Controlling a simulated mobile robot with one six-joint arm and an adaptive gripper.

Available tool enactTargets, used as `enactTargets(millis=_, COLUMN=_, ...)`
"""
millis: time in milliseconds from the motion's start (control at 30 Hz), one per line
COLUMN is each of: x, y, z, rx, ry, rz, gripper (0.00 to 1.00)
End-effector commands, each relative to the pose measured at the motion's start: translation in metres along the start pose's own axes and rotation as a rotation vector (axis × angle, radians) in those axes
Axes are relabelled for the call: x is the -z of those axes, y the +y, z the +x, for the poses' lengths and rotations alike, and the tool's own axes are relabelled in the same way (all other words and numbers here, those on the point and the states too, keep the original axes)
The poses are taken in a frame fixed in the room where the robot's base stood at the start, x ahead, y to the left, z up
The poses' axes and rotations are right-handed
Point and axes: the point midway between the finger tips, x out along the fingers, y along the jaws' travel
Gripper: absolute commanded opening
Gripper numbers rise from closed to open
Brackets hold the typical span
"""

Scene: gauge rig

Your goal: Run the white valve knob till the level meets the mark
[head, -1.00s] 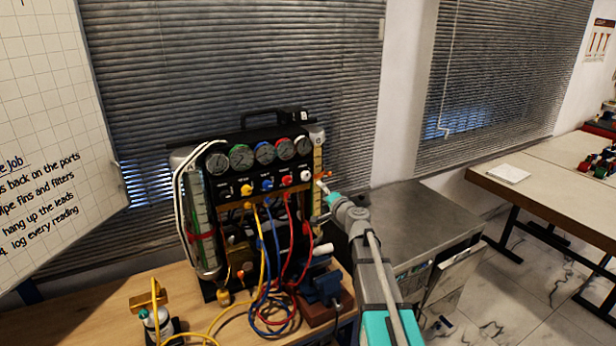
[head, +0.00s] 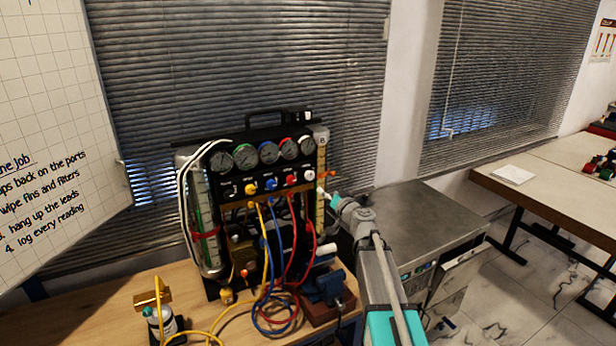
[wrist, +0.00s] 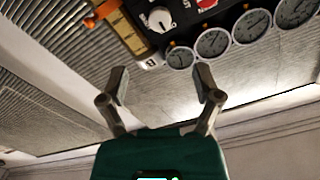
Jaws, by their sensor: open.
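The white valve knob (head: 310,176) is at the right end of the row of coloured knobs on the black gauge rig. It also shows near the top of the wrist view (wrist: 161,19). The upright yellow scale (head: 321,207) stands at the rig's right side, with an orange piece (head: 330,174) sticking out near its top. I cannot make out the level or the mark. My gripper (head: 323,191) is just below and right of the knob. In the wrist view, its fingers (wrist: 162,84) are apart with nothing between them, and the knob lies beyond their tips.
Round gauges (head: 268,152) line the rig above the knobs. Yellow, blue and red hoses (head: 272,240) hang down in front to the wooden bench. A blue vise (head: 325,287) stands below my gripper. A grey metal cabinet (head: 425,220) is to the right.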

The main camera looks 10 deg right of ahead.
Motion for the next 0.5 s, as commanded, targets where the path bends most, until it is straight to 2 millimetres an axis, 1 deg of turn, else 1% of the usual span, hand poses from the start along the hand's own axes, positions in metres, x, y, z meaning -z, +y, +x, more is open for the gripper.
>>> enactTargets(millis=133, x=0.000, y=0.000, z=0.002, rx=0.000, ry=0.000, rz=0.001, gripper=0.82)
enactTargets(millis=267, x=0.000, y=0.001, z=0.009, rx=0.000, ry=0.000, rz=0.001, gripper=0.82)
enactTargets(millis=367, x=0.000, y=0.001, z=0.018, rx=0.000, ry=0.000, rz=0.002, gripper=0.82)
enactTargets(millis=500, x=0.000, y=0.001, z=0.035, rx=0.000, ry=0.000, rz=0.002, gripper=0.82)
